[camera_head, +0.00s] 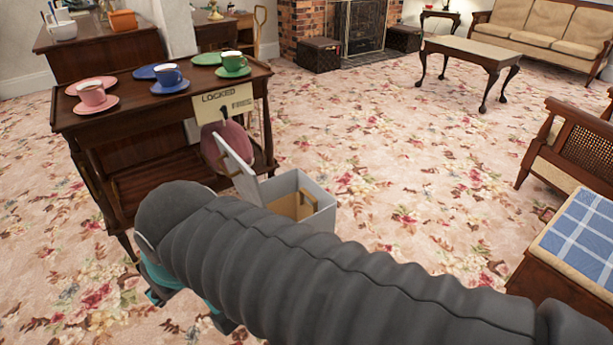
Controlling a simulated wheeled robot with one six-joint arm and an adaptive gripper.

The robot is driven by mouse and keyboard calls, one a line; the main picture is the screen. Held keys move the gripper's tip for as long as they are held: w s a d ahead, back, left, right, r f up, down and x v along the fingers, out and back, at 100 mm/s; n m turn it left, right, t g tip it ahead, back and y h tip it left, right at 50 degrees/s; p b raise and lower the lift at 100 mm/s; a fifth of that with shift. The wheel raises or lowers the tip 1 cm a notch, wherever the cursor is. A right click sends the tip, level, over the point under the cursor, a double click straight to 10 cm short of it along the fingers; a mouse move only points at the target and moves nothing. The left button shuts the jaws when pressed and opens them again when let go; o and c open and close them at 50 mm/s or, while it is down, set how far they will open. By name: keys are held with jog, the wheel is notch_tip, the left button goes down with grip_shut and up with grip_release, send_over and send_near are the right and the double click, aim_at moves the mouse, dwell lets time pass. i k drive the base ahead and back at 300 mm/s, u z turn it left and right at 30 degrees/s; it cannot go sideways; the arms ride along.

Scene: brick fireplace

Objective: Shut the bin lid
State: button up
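The bin (318,192) is a light grey box on the floral carpet, right of the wooden trolley. Its lid (238,168) stands open, tilted up on the left side toward the trolley. A tan interior shows through the opening. My dark ribbed arm crosses the foreground and covers the bin's lower front. My gripper (165,285) is mostly hidden under the arm at the lower left; only teal and dark pieces show. It appears apart from the bin and lid. Its fingers cannot be made out.
The trolley (130,104) holds pink, blue and green cups and saucers. A "LOCKED" sign (223,104) hangs at its corner above a maroon rounded object (224,138). Carpet is open behind the bin. A chair (575,150) and a blue-checked seat (585,235) stand at right.

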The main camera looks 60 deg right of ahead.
aim_at(245, 181)
jog(key=z, duration=1.15)
jog(key=i, duration=1)
jog(key=k, duration=1)
jog(key=z, duration=0.7)
jog(key=i, duration=0.55)
jog(key=u, duration=0.7)
